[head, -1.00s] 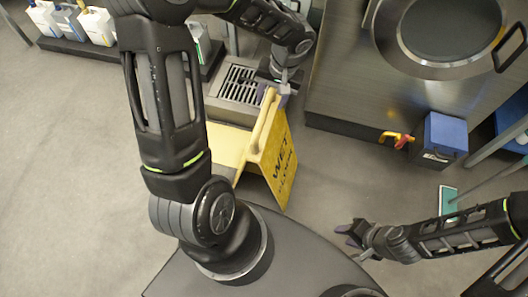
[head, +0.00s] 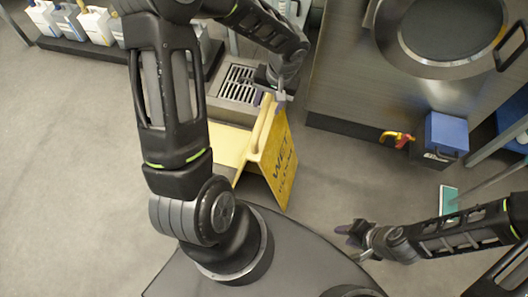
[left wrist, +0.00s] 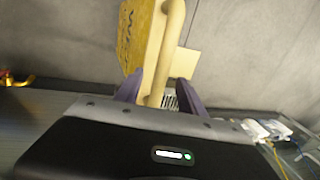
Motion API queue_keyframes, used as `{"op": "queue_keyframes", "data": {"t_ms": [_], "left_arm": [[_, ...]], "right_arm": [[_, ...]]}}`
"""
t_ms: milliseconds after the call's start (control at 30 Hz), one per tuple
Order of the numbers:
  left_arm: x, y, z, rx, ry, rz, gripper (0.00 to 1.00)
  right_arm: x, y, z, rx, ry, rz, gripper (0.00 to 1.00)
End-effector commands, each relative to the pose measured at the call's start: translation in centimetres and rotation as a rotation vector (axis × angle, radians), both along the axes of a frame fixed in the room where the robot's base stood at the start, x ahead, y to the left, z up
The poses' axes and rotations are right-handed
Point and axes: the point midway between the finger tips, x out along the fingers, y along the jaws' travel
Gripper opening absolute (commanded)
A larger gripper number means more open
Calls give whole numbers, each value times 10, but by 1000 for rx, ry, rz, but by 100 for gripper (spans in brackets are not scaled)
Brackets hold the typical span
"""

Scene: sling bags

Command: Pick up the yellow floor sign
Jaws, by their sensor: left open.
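The yellow floor sign (head: 273,160) stands upright on the floor in the middle of the head view, its two panels spread, with dark lettering on the right one. My left gripper (head: 275,98) is at the top far end of the sign. In the left wrist view the sign (left wrist: 141,40) lies beyond my left gripper (left wrist: 158,88). Its fingers are apart, and the sign's rounded top bar (left wrist: 171,35) runs down between them. I cannot tell whether they touch it. My right gripper (head: 350,234) is low at the right, away from the sign; its jaws are too small to judge.
A floor drain grate (head: 238,84) lies just behind the sign. A steel counter (head: 345,75) with a round pan stands at the right. A blue box (head: 445,133) and a red-yellow item (head: 397,138) are beside it. Several jugs (head: 95,22) stand at the far left.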

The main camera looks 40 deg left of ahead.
Motion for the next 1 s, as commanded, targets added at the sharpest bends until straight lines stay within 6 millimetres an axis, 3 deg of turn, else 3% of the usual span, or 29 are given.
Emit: {"op": "queue_keyframes", "data": {"t_ms": [300, 933, 1000], "left_arm": [[-4, 10, -42, -1, 3, 0, 47], [-3, 10, -43, 0, 1, -1, 47], [-3, 10, -43, 0, 1, 0, 42]], "right_arm": [[0, 0, -7, 0, 0, 0, 36], [0, 0, -7, 0, 0, 0, 36], [0, 0, -7, 0, 0, 0, 36]]}}
